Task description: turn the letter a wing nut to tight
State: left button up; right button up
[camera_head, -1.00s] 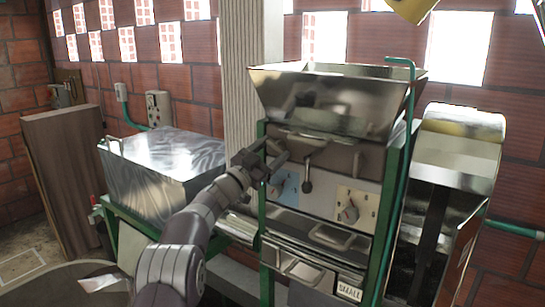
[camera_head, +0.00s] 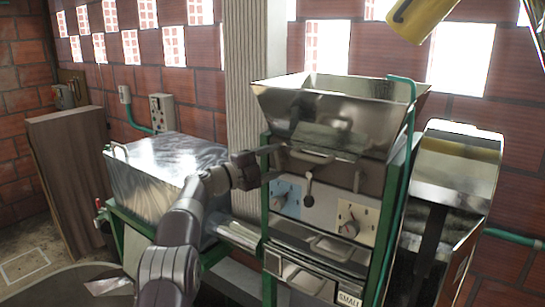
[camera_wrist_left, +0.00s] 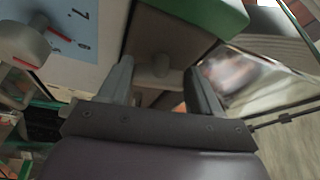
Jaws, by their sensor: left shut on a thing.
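My left gripper (camera_head: 274,163) is at the upper left front of the steel machine (camera_head: 330,262), below its hopper. A blue dial plate (camera_head: 285,196) with a grey knob is just below the gripper. In the left wrist view a dial plate (camera_wrist_left: 72,62) with numbers and a red-marked knob (camera_wrist_left: 24,43) is at upper left. My right gripper is in neither view.
The hopper (camera_head: 335,105) overhangs above the gripper. A black-ended lever (camera_head: 309,190) and a beige dial plate (camera_head: 357,222) are to its right. A green post (camera_head: 265,195) stands at the machine's left edge. A steel box (camera_head: 165,165) is on the left.

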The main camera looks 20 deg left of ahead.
pick_arm(q)
jog(key=shift+r+m+g+y+p, duration=0.1)
jog(key=shift+m+g+y+p, duration=0.35)
jog(key=shift+m, duration=0.65)
jog(key=o, duration=0.9)
jog(key=shift+o, duration=0.8)
jog(key=shift+r, duration=0.15)
